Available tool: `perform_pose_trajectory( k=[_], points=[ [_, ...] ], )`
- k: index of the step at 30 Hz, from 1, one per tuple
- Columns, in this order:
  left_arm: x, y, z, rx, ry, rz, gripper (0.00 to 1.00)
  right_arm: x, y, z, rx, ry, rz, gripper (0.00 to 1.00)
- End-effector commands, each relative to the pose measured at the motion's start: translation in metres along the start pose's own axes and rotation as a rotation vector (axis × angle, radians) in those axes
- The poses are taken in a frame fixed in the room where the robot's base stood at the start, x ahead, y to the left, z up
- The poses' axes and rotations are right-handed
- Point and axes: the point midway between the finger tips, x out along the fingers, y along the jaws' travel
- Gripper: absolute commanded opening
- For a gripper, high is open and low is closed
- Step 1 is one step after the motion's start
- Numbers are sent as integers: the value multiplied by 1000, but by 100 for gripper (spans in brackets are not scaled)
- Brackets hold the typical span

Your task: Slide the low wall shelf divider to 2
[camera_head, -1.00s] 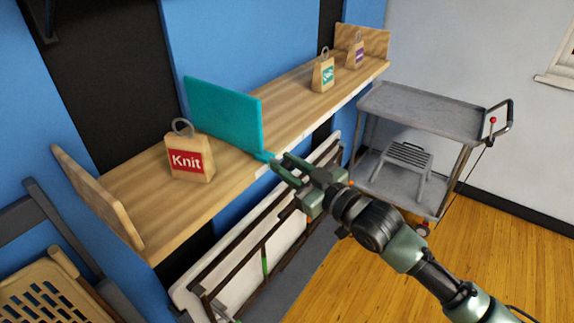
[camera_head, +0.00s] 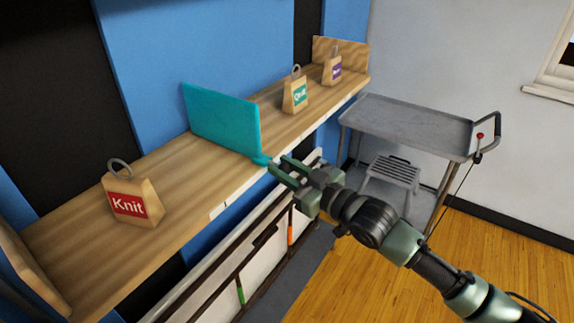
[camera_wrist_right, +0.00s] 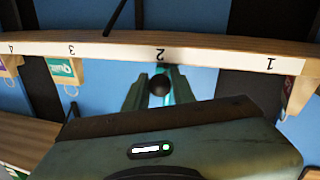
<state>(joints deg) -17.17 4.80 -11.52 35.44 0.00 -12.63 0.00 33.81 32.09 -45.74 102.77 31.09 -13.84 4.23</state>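The teal divider (camera_head: 222,120) stands upright on the wooden wall shelf (camera_head: 180,180), between the Knit bag (camera_head: 132,204) and the Quilt bag (camera_head: 295,96). Its small front tab (camera_head: 261,159) sticks out over the shelf's front edge. My right gripper (camera_head: 278,163) is at this tab, its fingers apart; the tab looks to be at the left fingertip. In the right wrist view, the upside-down front scale (camera_wrist_right: 215,57) reads 4 to 1, and a teal strip (camera_wrist_right: 178,84) shows between my fingers, slightly to the "1" side of the 2. My left gripper is out of view.
A bag with a purple label (camera_head: 332,70) stands near the shelf's far end board (camera_head: 340,50). A white folded frame (camera_head: 220,270) leans below the shelf. The shelf between divider and Quilt bag is clear.

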Motion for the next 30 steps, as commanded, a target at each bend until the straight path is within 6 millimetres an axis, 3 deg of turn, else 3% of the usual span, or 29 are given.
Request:
perform_pose_trajectory(
  k=[1,3,6,15,19,30],
  points=[
    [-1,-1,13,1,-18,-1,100,0,3,-1,-4,1,5,28],
    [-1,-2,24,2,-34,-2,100,0,4,-2,-5,2,6,46],
    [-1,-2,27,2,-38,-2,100,0,4,-2,-5,2,7,46],
    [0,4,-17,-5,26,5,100,0,4,-3,-5,3,7,46],
    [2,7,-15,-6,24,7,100,-4,4,-2,-5,3,7,46],
    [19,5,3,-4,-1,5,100,-61,3,1,-7,1,7,46]
  ],
)
